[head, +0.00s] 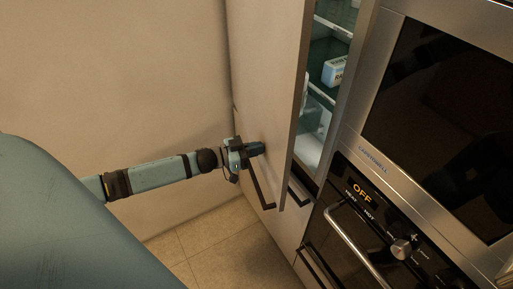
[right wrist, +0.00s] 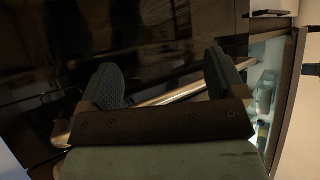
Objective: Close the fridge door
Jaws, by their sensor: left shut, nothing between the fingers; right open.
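The fridge door (head: 262,80) is a tall pale panel, standing partly open in the head view. Its dark bar handle (head: 263,190) is low on its outer face. The fridge interior (head: 321,85) shows through the gap to the right of the door, with shelves and a blue and white box (head: 336,70). My left gripper (head: 258,149) is shut and empty at the door's outer face, just above the handle; I cannot tell whether it touches. My right gripper (right wrist: 163,82) is open in the right wrist view, with nothing between its fingers. The lit fridge interior (right wrist: 265,75) shows right of it.
A steel oven (head: 440,100) with a control panel reading OFF stands right of the fridge. Its bar handle (head: 355,245) sticks out below; a metal bar (right wrist: 185,93) shows behind my right fingers. A plain wall (head: 110,70) and clear tiled floor (head: 215,245) lie left.

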